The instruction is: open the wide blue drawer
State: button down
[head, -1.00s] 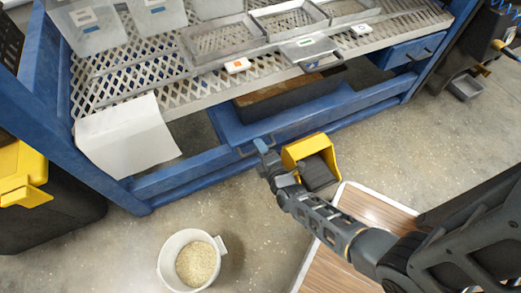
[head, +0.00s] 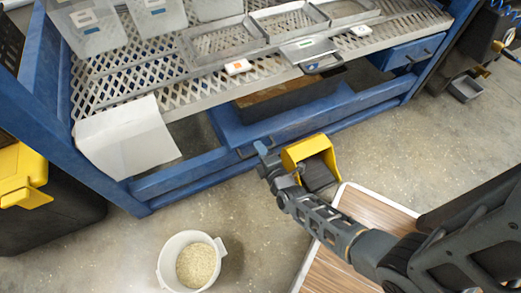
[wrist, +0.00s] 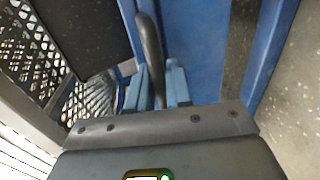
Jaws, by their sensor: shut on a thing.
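The wide blue drawer (head: 228,126) is low under the bench in the head view, below the perforated shelf. Its dark handle (head: 246,153) is on the front, near the left end. My gripper (head: 261,147) is at that handle. In the wrist view my gripper's blue-grey fingers (wrist: 155,88) stand on both sides of the dark handle bar (wrist: 149,45) and are shut on it. The drawer front also shows in the wrist view (wrist: 205,40). A brown surface shows behind the drawer's front edge; I cannot tell how far the drawer is out.
A yellow scoop-like bin (head: 310,152) stands just right of my gripper. A white bucket of grain (head: 182,284) and a wood-topped platform (head: 325,262) are on the floor in front. A smaller blue drawer (head: 408,54) is at right. Bare floor lies between bucket and bench.

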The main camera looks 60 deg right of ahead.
jog(key=shift+s+a, duration=0.1)
jog(key=f+p+v, duration=0.1)
jog(key=f+v, duration=0.2)
jog(key=v, duration=1.2)
jog(key=s+f+p+v, duration=0.1)
jog(key=f+v, duration=0.2)
jog(key=v, duration=1.3)
jog(key=shift+a, duration=0.35)
jog(key=shift+f, duration=0.15)
jog(key=c, duration=1.2)
grip_release()
jog(key=shift+s, duration=0.1)
jog(key=p+v, duration=0.1)
jog(key=v, duration=0.6)
jog(key=shift+s+a, duration=0.15)
jog(key=shift+s, duration=0.15)
